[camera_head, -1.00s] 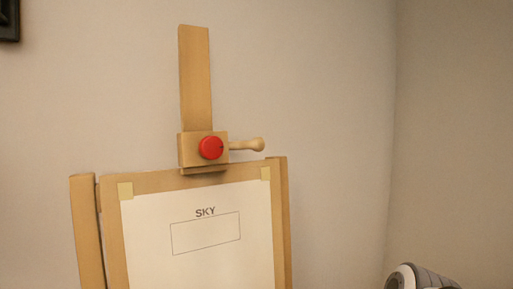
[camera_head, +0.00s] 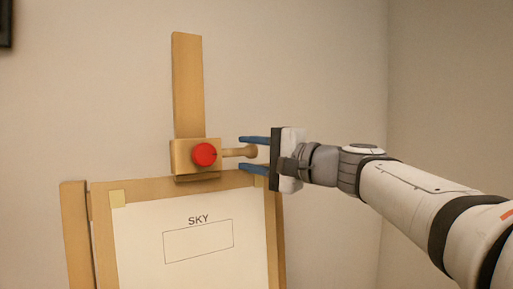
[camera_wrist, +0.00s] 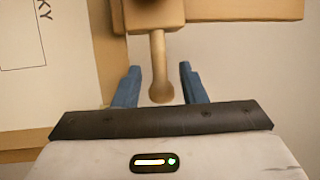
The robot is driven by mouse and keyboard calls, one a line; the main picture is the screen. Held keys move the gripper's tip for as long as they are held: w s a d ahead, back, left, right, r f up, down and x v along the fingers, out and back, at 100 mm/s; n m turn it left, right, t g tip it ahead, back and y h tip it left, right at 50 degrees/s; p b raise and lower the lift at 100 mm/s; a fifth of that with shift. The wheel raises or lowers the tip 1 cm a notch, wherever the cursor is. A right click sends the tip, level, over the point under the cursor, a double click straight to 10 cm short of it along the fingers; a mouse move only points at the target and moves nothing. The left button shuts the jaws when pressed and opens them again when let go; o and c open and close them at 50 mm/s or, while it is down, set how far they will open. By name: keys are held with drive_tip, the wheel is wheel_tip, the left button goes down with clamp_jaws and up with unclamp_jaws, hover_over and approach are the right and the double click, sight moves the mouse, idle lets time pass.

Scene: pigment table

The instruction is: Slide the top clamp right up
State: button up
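The top clamp (camera_head: 181,156) is a wooden block with a red knob (camera_head: 204,154) on its front. It sits low on the easel's upright mast (camera_head: 188,85), at the top edge of the board. A wooden handle (camera_head: 246,151) sticks out from its right side. My gripper (camera_head: 247,154) is open, with its blue fingers above and below the handle's rounded end. In the wrist view the handle (camera_wrist: 158,65) points down between the two blue fingers (camera_wrist: 159,85), with gaps on both sides.
The easel board (camera_head: 101,230) carries a taped white sheet (camera_head: 150,255) marked SKY with an empty rectangle. The mast above the clamp is bare. Plain wall (camera_head: 300,60) lies behind. A dark frame edge (camera_head: 6,24) shows at the top left.

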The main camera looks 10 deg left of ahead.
sight(242, 152)
drive_tip(key=shift+p+x, duration=0.4)
drive_tip(key=shift+x, duration=1.4)
clamp_jaws()
